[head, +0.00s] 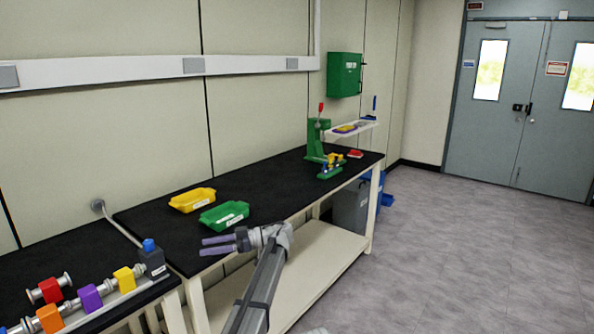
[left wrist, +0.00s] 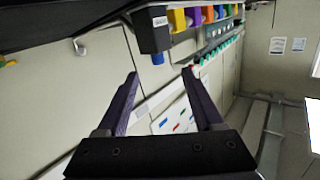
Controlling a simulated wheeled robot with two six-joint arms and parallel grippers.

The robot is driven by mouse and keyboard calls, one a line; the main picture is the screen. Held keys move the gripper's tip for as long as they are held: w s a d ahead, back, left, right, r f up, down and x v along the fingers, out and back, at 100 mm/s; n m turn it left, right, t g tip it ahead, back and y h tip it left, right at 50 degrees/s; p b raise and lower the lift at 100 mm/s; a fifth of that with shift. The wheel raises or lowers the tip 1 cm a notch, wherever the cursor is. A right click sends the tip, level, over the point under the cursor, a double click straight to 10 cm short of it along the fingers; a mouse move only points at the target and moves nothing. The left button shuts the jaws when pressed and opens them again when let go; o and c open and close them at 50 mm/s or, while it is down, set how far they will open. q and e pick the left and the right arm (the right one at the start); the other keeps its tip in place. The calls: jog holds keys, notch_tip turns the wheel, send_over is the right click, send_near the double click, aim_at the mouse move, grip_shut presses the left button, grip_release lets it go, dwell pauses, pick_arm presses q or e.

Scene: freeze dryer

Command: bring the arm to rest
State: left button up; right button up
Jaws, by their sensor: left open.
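My left gripper (head: 219,245) is open and empty, with its two fingers pointing left in the head view. It appears in front of the black bench's (head: 284,197) front edge, below the green tray (head: 224,215). In the left wrist view the two purple-grey fingers (left wrist: 160,95) stand apart with nothing between them. My left arm comes up from the bottom of the head view. My right gripper is not in either view.
A yellow tray (head: 192,199) lies behind the green one. A green press (head: 318,140) stands at the bench's far end. At the lower left are pipe fittings with coloured blocks (head: 90,298) and a dark box with a blue cap (head: 152,259). Open floor (head: 450,250) lies to the right.

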pick_arm(q)
jog(key=s+d+f+m+t+h, duration=0.1)
jog(key=s+f+m+h, duration=0.55)
jog(key=s+f, duration=0.35)
jog(key=s+d+f+m+t+h, duration=0.15)
jog(key=s+f+m+h, duration=0.35)
jog(key=s+f+m, duration=0.5)
jog(key=s+d+m+h, duration=0.4)
jog(key=s+d+m, duration=0.2)
jog(key=s+d, duration=1)
notch_tip(320, 180, up, 12)
jog(key=d+p, duration=0.1)
jog(key=p, duration=1.1)
jog(key=shift+w+d, duration=0.3)
jog(key=shift+d, duration=0.05)
jog(key=shift+t, duration=0.25)
